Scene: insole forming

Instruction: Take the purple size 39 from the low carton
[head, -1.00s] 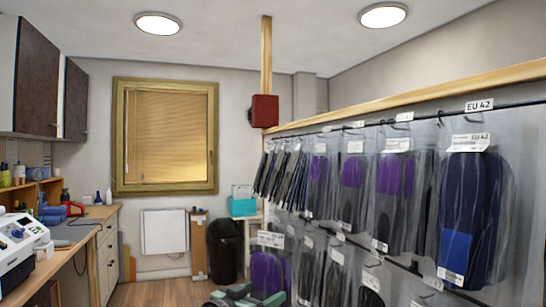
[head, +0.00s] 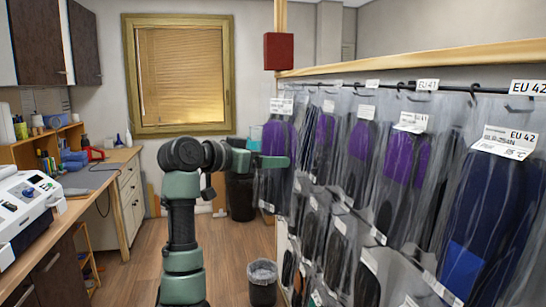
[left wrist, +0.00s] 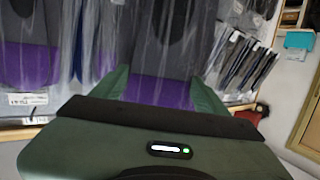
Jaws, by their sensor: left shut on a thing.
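A clear bag with a purple and dark insole pair (head: 277,137) hangs upright in front of the left end of the hanging rack, a white label at its top. The label is too small to read. My left gripper (head: 272,162) is shut on this bag at mid-height. In the left wrist view the green fingers (left wrist: 163,90) stand on either side of the bagged insoles (left wrist: 158,92), purple below and dark above. I cannot tell whether the bag touches the rack's bags behind it. No low carton shows. My right gripper is not in view.
Several bagged insoles hang on the rack rail (head: 440,90) at right, marked EU 41 and EU 42, with a lower row beneath. A black bin (head: 241,195) and a small lined bin (head: 262,280) stand on the floor. A workbench (head: 100,180) lines the left.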

